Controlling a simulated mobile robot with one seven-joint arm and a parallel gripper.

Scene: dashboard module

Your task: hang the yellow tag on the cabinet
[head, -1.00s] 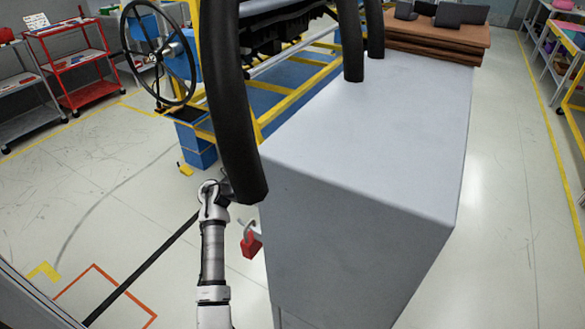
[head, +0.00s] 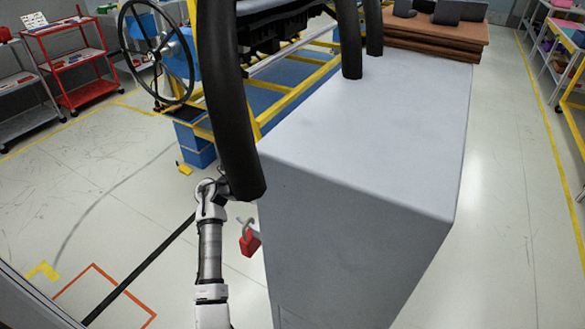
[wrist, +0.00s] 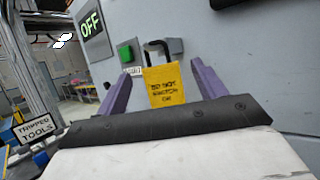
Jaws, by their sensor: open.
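The yellow tag (wrist: 164,86) shows in the wrist view, upright against the grey cabinet face (wrist: 230,50), with black lettering and a dark loop at its top. The loop is beside a small grey block on the cabinet; I cannot tell exactly how it is caught there. My gripper (wrist: 155,76) is open, its purple fingers apart on either side of the tag, with gaps visible. In the head view the grey cabinet (head: 360,130) stands in the middle; the tag and my fingers are hidden there.
A green button (wrist: 126,53) and a lit OFF sign (wrist: 91,24) are left of the tag. A red padlock (head: 250,242) hangs at the cabinet's left side. Thick black hoses (head: 228,100) rise by the cabinet. A red cart (head: 75,68) stands far left.

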